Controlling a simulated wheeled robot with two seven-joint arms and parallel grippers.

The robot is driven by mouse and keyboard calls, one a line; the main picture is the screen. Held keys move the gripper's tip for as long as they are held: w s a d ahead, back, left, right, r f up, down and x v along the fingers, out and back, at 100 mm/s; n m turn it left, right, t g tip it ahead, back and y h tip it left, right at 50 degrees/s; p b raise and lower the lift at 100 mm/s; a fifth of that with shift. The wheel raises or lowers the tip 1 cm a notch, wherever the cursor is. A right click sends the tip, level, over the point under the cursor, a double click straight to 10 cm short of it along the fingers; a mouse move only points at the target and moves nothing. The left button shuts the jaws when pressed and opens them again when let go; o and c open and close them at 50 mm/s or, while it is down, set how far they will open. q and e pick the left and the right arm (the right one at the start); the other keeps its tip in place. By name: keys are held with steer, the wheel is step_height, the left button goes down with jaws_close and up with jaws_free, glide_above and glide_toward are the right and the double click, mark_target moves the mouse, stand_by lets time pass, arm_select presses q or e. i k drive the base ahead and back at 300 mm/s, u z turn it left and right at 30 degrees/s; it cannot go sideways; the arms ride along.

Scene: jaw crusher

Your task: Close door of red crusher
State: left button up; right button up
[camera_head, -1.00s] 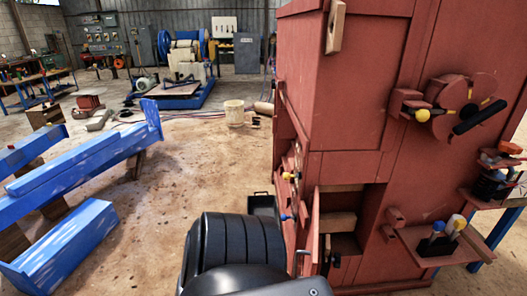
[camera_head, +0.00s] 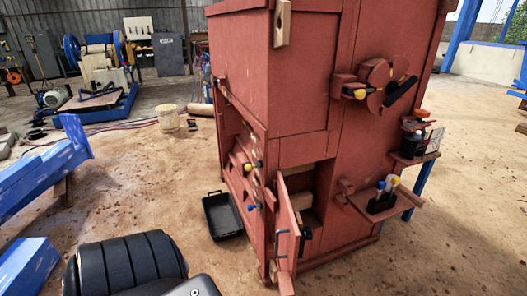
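The red crusher (camera_head: 270,80) stands upright in the middle of the view. Its small red door (camera_head: 287,235) is low on the near corner and stands open, swung out toward me. A handle (camera_head: 281,243) shows on the door's outer face. Behind the door, the opening (camera_head: 312,205) shows a dark inside with lighter blocks. A black ribbed part of my own body fills the bottom left, left of and apart from the door. Neither of my grippers shows.
A black tray (camera_head: 222,216) lies on the floor left of the crusher. Blue steel beams (camera_head: 35,180) lie at the left. A shelf with bottles (camera_head: 382,203) juts from the crusher's right side. A bucket (camera_head: 168,117) stands behind left. The floor at right is clear.

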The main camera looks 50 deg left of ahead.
mark_target(288, 242)
steer(key=u, duration=1.45)
steer(key=i, duration=0.5)
steer(key=k, duration=1.3)
steer(key=z, duration=0.6)
steer(key=i, duration=1.1)
steer(key=u, duration=0.55)
